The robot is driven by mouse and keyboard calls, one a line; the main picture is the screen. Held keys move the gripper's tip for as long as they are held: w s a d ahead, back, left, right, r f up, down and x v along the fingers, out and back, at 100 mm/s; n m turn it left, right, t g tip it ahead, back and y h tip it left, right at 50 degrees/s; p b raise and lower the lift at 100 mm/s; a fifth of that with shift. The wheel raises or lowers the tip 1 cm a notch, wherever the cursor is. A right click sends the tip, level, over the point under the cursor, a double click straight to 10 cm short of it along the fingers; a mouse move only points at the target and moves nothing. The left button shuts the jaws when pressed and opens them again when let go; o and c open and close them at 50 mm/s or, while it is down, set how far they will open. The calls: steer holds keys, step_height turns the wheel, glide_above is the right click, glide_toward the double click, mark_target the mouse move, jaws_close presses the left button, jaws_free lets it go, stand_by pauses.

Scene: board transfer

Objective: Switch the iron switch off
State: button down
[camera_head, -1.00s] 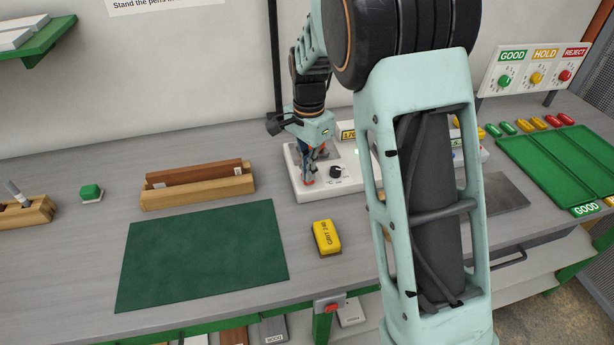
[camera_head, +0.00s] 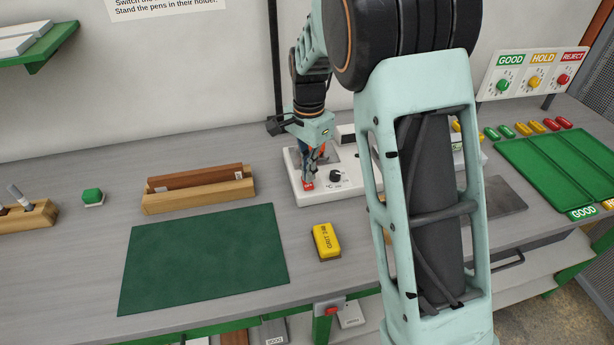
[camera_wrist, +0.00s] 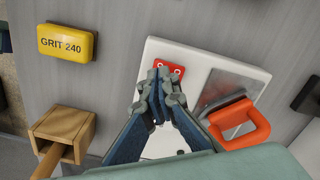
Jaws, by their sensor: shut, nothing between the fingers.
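The iron's white base unit (camera_head: 345,190) stands on the bench, with a black dial (camera_head: 336,176) on its front. The red switch (camera_wrist: 168,67) is at one edge of the base in the wrist view; a bit of red also shows below the fingers in the head view. My gripper (camera_wrist: 160,98) is shut and empty, its fingertips pointing down at the switch and partly covering it. I cannot tell whether they touch it. The iron's orange handle (camera_wrist: 240,123) is beside the fingers, by a grey metal plate (camera_wrist: 228,88). The display box (camera_head: 345,134) behind looks dark.
A yellow GRIT 240 block (camera_head: 326,241) lies in front of the base. Green trays (camera_head: 560,165) are at the right. My arm hides part of the bench.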

mark_target(309, 185)
steer(key=shift+r+p, duration=1.65)
steer(key=shift+r, duration=0.85)
